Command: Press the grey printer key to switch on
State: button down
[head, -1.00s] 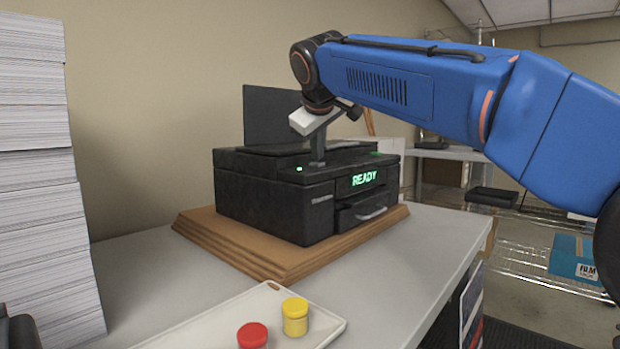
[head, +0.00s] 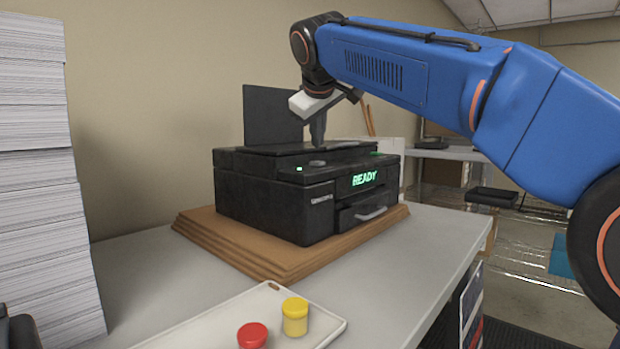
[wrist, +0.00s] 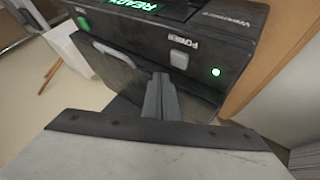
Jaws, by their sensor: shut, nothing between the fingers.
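The black printer (head: 270,200) stands on a wooden board, its display (head: 365,179) showing READY in green. The grey key (head: 317,163) is on its top front; the wrist view shows this grey key (wrist: 179,60) beside the word POWER. A small green light (head: 299,169) glows near it, and this light (wrist: 216,72) is lit in the wrist view too. My gripper (head: 318,144) is shut and empty, above the printer top and apart from the grey key. In the wrist view my gripper (wrist: 160,80) points toward the printer, with the key clear of the fingertips.
A green key (wrist: 84,23) lies across the printer from the grey one. A tray (head: 200,330) with a red-lidded jar (head: 252,335) and a yellow jar (head: 295,317) is in front. Tall paper stacks (head: 40,180) stand at left. The right counter (head: 420,250) is clear.

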aim_at(318, 162)
jog(key=shift+r, duration=2.25)
jog(key=s+d+f+m+g, duration=0.1)
jog(key=s+d+f+m, duration=0.1)
jog(key=s+d+f, duration=0.65)
jog(key=s+d+f+m+g, duration=0.15)
jog(key=s+d+f, duration=0.45)
jog(key=d+f, duration=0.6)
jog(key=s+d+f+m+g, duration=0.1)
jog(key=s+d+f+m, duration=0.2)
jog(key=s+f, duration=0.9)
jog(key=s+d+f+m+g, duration=0.1)
jog(key=s+d+f+m, duration=0.2)
jog(key=s+d+f, duration=0.6)
jog(key=s+f, duration=0.3)
jog(key=f, duration=0.4)
jog(key=shift+f+h, duration=0.2)
jog(key=shift+h, duration=0.1)
